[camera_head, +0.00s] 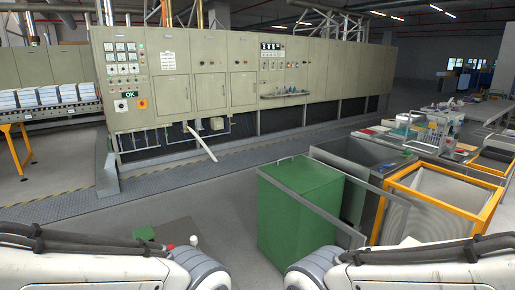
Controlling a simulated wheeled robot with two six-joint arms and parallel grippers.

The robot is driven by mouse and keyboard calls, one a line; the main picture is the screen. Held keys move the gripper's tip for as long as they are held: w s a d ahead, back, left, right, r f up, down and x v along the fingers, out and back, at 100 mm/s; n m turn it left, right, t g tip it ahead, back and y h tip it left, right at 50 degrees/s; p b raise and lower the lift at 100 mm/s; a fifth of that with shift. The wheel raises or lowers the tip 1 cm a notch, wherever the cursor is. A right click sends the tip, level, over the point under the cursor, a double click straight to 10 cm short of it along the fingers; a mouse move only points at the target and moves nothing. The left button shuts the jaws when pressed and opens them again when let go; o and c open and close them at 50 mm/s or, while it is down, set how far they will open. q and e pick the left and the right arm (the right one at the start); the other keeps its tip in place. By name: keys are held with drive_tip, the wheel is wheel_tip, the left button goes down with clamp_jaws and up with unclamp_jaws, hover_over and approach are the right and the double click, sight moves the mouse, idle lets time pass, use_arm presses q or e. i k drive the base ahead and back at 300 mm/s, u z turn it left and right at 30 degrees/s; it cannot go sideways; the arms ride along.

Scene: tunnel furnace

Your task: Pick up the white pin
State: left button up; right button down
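A small upright white piece (194,240) shows just behind my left arm at the bottom of the view. It could be the white pin, but it is too small to be sure. A small red piece (170,246) is beside it, to its left. My two white arms come in from the bottom left and bottom right corners. Both grippers are out of view, so I cannot see whether they hold anything.
A green bin (300,205) stands right of centre, beside a grey bin (365,160) and an orange-framed crate (440,200). A long furnace cabinet (210,85) spans the back, with a slanted white bar (202,144) at its front. The floor at centre left is clear.

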sight(194, 240)
drive_tip(key=z, duration=0.95)
drive_tip(key=i, duration=0.35)
drive_tip(key=u, duration=0.85)
drive_tip(key=i, duration=0.5)
